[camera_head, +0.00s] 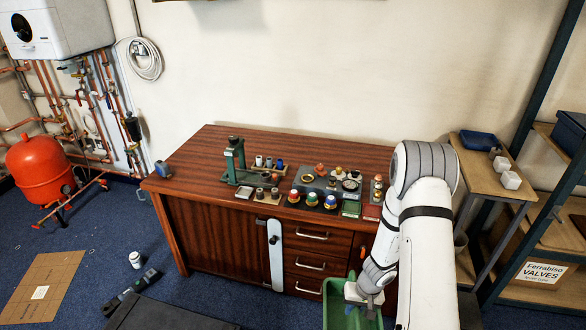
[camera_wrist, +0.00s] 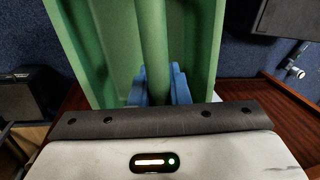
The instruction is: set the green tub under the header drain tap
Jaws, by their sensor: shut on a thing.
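The green tub (camera_head: 338,312) is at the bottom of the head view, in front of the wooden bench's right end. My gripper (camera_head: 364,298) is at its upper edge. In the wrist view, the blue fingers of my gripper (camera_wrist: 158,84) are shut on a green bar that runs along the middle of the tub (camera_wrist: 92,40). The tub's lower part is cut off in the head view. Copper pipework (camera_head: 95,90) with several valves is on the wall at the far left; I cannot tell which fitting is the header drain tap.
The wooden bench (camera_head: 215,155) carries valves and small parts. A red vessel (camera_head: 40,168) stands at the left by the pipes. A cardboard sheet (camera_head: 40,285), a white bottle (camera_head: 135,260) and a dark tool (camera_head: 135,290) lie or stand on the blue floor. A shelf rack (camera_head: 545,225) is at right.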

